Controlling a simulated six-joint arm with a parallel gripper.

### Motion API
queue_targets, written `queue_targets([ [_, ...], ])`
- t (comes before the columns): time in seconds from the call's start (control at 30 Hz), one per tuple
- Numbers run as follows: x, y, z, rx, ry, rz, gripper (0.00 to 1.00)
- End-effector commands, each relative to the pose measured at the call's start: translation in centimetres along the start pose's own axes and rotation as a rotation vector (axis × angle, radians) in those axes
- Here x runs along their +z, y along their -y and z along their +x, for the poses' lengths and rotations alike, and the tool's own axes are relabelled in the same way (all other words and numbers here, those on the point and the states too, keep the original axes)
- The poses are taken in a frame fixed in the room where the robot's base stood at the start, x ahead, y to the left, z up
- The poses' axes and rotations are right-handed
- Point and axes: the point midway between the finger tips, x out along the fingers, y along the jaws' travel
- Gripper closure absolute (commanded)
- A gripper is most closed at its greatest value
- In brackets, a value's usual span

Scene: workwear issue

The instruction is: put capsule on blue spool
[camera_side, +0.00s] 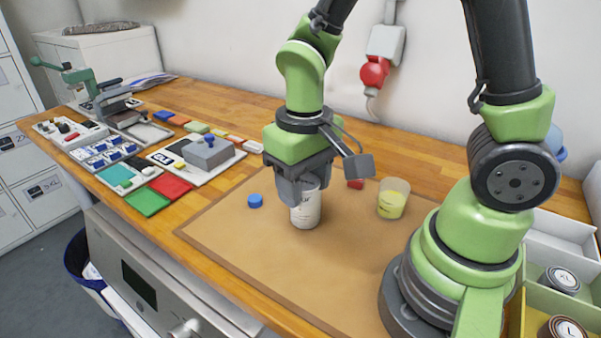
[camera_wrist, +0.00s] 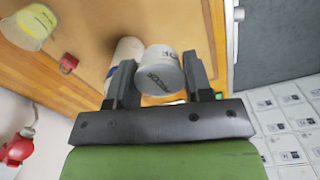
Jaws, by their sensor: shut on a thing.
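My gripper (camera_side: 302,192) points down over the brown mat and is shut on a white cylinder with dark lettering (camera_wrist: 158,69), which sits between the two fingers in the wrist view. A second white cylinder (camera_wrist: 126,52) shows just beyond it, partly hidden by the left finger. In the side view a white lettered cylinder (camera_side: 306,212) shows below the jaws; the two are hard to separate there. I cannot tell whether the held one is the capsule. A small blue round piece (camera_side: 255,201), possibly the blue spool, stands on the mat left of the gripper, apart from it.
A cup with yellow contents (camera_side: 393,199) and a small red padlock (camera_wrist: 68,59) are on the mat (camera_side: 262,258). Trays and coloured pieces (camera_side: 170,187) fill the bench's left. Boxes with round tins (camera_side: 562,280) stand at right. The mat's front is clear.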

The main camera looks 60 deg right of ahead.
Motion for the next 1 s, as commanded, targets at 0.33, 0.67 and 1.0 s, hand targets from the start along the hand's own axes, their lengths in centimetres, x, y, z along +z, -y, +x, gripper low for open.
queue_targets([
  [0.33,-0.1,0.0,-6.0,-0.003,-0.007,0.000,0.76],
  [0.67,-6.7,-2.4,-6.2,0.004,0.001,0.047,0.76],
  [1.0,-15.1,-10.0,-6.0,0.005,0.005,0.122,0.76],
])
